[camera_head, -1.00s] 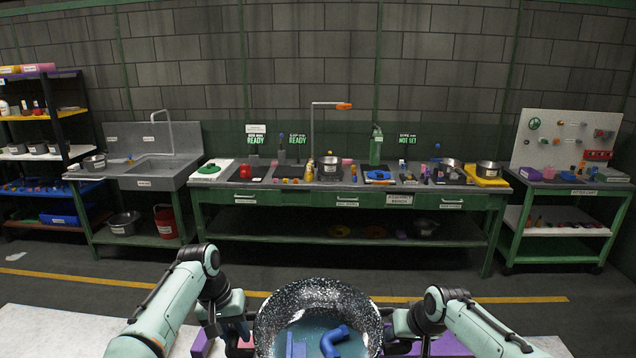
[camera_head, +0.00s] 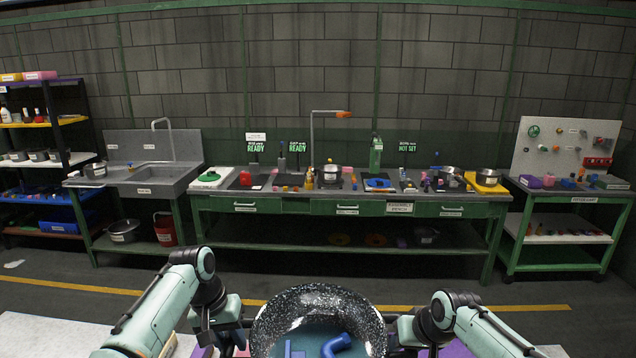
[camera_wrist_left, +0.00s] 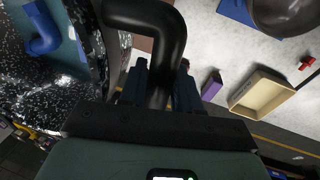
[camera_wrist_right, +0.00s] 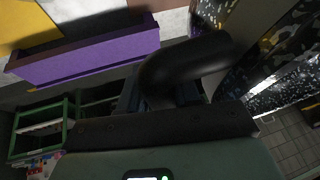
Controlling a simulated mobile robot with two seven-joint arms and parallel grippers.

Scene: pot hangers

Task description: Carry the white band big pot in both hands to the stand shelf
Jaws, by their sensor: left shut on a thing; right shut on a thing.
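The big pot (camera_head: 318,300) is black with white speckles and sits low in the middle of the head view, its lower part cut off by the frame. Blue pieces lie inside it, one a bent pipe (camera_head: 337,345). No white band is clear to me. My left gripper (camera_head: 238,334) is shut on the dark handle (camera_wrist_left: 150,25) at the pot's left side. My right gripper (camera_head: 402,334) is shut on the opposite dark handle (camera_wrist_right: 195,62). The fingertips are partly hidden behind the handles in the wrist views. I cannot tell which shelf is the stand shelf.
A long green bench (camera_head: 330,207) with small pots and tools stands along the wall. A sink unit (camera_head: 150,180) and a rack with colored shelves (camera_head: 62,160) are at left. A green cart (camera_head: 560,240) is at right. Open floor lies before the bench.

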